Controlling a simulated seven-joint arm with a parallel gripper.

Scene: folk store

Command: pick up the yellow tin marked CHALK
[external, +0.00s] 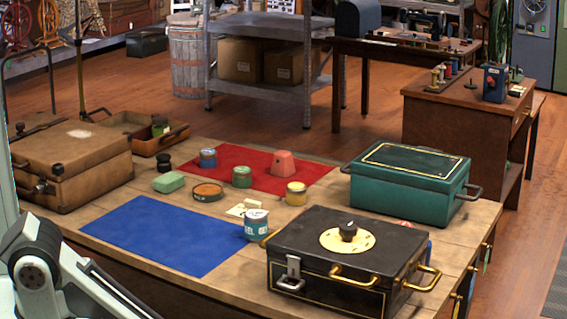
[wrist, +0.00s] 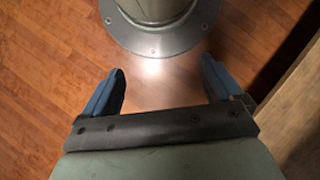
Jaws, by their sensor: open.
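A small yellow tin (external: 296,194) with a pale lid stands upright on the wooden table, at the right front edge of the red mat. Its marking is too small to read. In the wrist view my gripper (wrist: 162,82) is open and empty, its two blue fingers spread above the wood floor beside the table. The tin is not in the wrist view. In the external view only part of my arm shows at the lower left, far from the tin; my fingers are not visible there.
A black box (external: 345,262) with brass handles stands in front of the tin, and a teal box (external: 410,182) to its right.

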